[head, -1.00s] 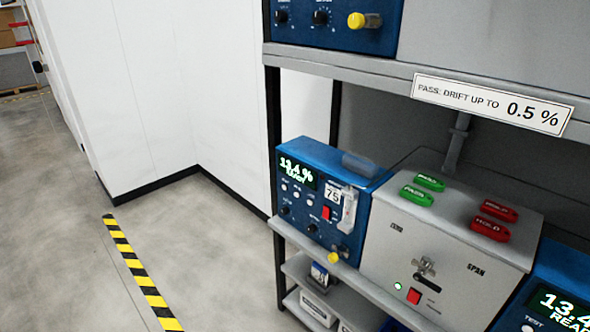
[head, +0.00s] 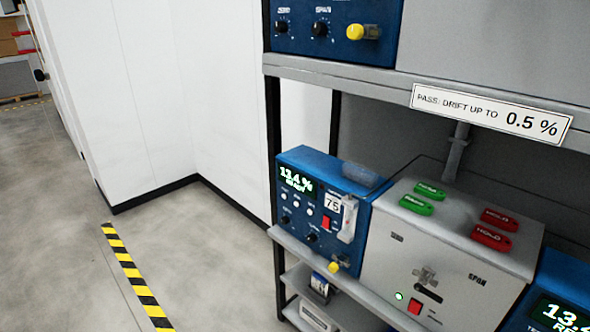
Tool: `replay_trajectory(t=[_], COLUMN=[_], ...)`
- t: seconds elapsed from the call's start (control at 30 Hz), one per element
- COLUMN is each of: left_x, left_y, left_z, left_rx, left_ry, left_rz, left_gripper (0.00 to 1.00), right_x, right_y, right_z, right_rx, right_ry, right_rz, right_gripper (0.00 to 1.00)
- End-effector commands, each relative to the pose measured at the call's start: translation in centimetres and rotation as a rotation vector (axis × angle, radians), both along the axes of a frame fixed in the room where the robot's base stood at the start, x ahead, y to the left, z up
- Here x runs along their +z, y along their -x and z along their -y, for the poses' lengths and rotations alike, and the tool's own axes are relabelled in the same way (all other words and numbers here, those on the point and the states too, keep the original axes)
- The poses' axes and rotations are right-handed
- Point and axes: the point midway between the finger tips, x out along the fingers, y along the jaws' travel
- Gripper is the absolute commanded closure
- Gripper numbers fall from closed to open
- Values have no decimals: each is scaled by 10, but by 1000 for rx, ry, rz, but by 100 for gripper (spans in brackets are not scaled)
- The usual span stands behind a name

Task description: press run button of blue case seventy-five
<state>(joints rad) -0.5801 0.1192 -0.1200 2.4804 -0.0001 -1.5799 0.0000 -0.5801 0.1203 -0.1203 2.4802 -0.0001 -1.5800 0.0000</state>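The blue case labelled 75 (head: 322,240) stands on the middle shelf, left of a grey unit. Its lit green display (head: 297,180) reads 13.4 % with a second line that looks like READY. Several small white buttons (head: 296,204) sit in a row below the display; their labels are too small to read. Dark knobs (head: 311,236), a red rocker switch (head: 326,222) and a yellow-capped fitting (head: 334,267) are also on its front. Neither of my grippers is in view.
The grey unit (head: 384,262) carries green (head: 416,204) and red (head: 491,237) tags on top. Another blue case (head: 552,300) is at the lower right. An upper shelf (head: 340,75) overhangs them. The floor at left is clear, with a striped line (head: 137,284).

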Motion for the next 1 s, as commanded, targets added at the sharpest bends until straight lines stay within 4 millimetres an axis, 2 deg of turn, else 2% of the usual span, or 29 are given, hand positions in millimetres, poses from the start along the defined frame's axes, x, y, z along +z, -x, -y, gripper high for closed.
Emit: replay_trajectory(t=[0.03, 0.3, 1.0], left_x=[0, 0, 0], left_y=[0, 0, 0], left_z=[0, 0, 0], left_rx=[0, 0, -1], left_ry=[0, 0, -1], left_rz=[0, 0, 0], left_gripper=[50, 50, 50], right_x=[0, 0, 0], right_y=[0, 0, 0], right_z=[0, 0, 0], right_rx=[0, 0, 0], right_ry=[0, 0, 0], right_rz=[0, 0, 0], right_gripper=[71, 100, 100])
